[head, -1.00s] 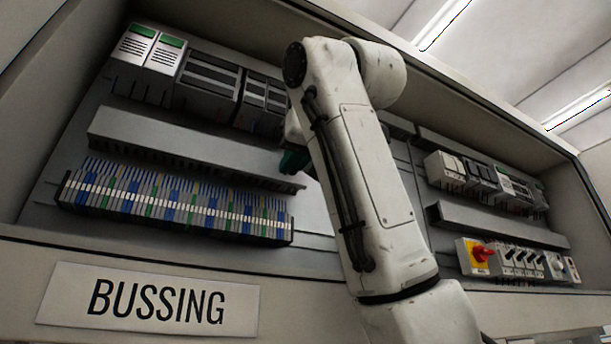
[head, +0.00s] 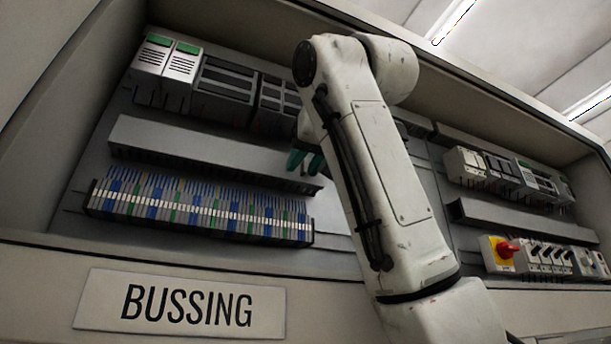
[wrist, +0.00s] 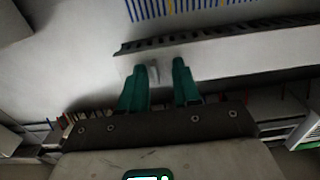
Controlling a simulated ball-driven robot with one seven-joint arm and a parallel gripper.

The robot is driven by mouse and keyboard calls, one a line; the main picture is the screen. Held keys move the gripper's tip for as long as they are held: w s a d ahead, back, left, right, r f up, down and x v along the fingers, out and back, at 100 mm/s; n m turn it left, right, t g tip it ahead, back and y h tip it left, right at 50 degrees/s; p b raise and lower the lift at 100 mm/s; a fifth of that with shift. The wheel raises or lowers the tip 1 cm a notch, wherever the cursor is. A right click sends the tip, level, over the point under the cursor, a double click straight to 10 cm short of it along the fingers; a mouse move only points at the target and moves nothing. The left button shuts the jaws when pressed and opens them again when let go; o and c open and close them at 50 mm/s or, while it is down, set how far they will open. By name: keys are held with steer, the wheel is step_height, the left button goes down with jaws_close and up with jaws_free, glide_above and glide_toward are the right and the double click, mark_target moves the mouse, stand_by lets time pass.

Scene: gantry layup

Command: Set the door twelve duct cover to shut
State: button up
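A long grey duct (head: 210,150) runs across the left half of the cabinet; no label on it can be read. In the wrist view, a pale duct face (wrist: 235,62) with a dark slotted edge lies past my fingers. A small grey tab (wrist: 153,74) shows between the fingers, near the left end of that face. My gripper (wrist: 158,66) has green fingers, spread apart with the tab between them; I cannot tell whether they touch it. In the head view my gripper (head: 305,161) is by the duct's right end, partly hidden behind my arm.
Terminal blocks (head: 200,207) sit below the duct and grey modules (head: 225,88) above it. At the right are another duct (head: 520,220), a red rotary switch (head: 507,250) and breakers (head: 550,256). A BUSSING plate (head: 180,305) is on the lower cabinet frame.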

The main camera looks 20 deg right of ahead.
steer(key=s+b, duration=0.3)
steer(key=s, duration=0.7)
steer(key=shift+s+b, duration=0.4)
